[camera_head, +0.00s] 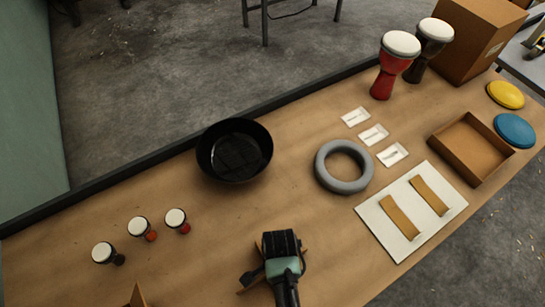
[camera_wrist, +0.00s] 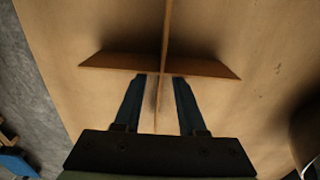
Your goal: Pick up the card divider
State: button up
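The card divider is two thin brown card panels crossed at right angles. In the wrist view the card divider (camera_wrist: 205,67) stands below my gripper (camera_wrist: 161,80). The two blue fingers are apart, one on each side of the panel that runs lengthwise, with visible gaps to it. Their tips are close to the crossing panel; contact with it cannot be told. In the head view my gripper (camera_head: 281,248) covers most of the card divider (camera_head: 252,281), and only bits of its edges show.
A black bowl (camera_head: 234,152), a grey ring (camera_head: 344,167) and small drums (camera_head: 138,227) stand on the table. At right are a white board (camera_head: 401,237) with card strips, a shallow box (camera_head: 466,150) and larger drums (camera_head: 391,66). Another card piece (camera_head: 138,295) shows at the bottom edge.

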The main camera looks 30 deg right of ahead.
jog(key=shift+c, duration=0.3)
grip_shut()
dwell(0.3)
